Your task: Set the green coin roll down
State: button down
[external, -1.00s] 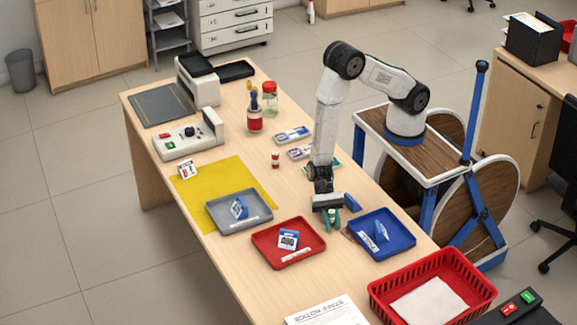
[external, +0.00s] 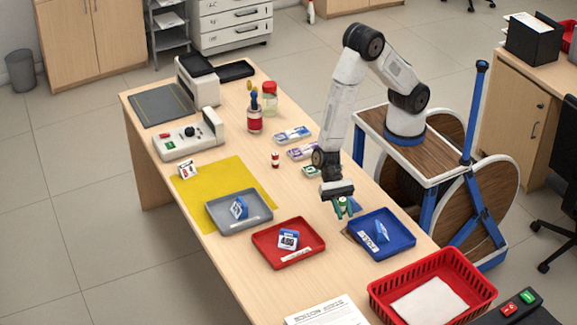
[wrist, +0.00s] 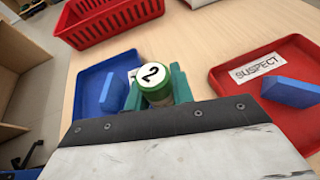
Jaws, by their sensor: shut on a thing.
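The green coin roll (wrist: 154,82) stands upright between the green fingers of my gripper (wrist: 156,90) in the wrist view, its white top with a black 2 facing the camera. My gripper is shut on it. In the external view my gripper (external: 343,207) is low over the counter, behind the gap between the red tray (external: 270,250) and the blue tray (external: 362,240). The roll's lower end is hidden in the wrist view, so I cannot tell whether it touches the counter.
The blue tray and the red tray marked SUSPECT flank the roll in the wrist view, each holding a blue block. A red basket (external: 385,300) stands at the front right. A grey tray (external: 222,222), a red-banded roll (external: 275,160) and banknote bundles (external: 293,134) are on the counter.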

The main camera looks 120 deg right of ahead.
jog(key=x, duration=0.7)
jog(key=shift+w+a+r, duration=0.15)
jog(key=shift+w+a, duration=0.05)
jog(key=shift+a, duration=0.05)
jog(key=shift+m+t, duration=0.5)
jog(key=shift+t, duration=0.2)
jog(key=w+a, duration=0.1)
jog(key=a, duration=0.1)
jog(key=w+a+f, duration=0.1)
jog(key=a, duration=0.1)
jog(key=shift+w, duration=0.4)
jog(key=shift+m+t+h, duration=0.3)
jog(key=shift+m+t, duration=0.2)
jog(key=shift+t, duration=0.1)
jog(key=w, duration=0.4)
jog(key=shift+w+a, duration=0.1)
jog(key=shift+a, duration=0.25)
send_over(313, 289)
jog(key=shift+a+f, duration=0.1)
jog(key=shift+f, duration=2.3)
jog(key=shift+f, duration=0.1)
jog(key=c, duration=1.3)
grip_release()
jog(key=shift+o, duration=0.5)
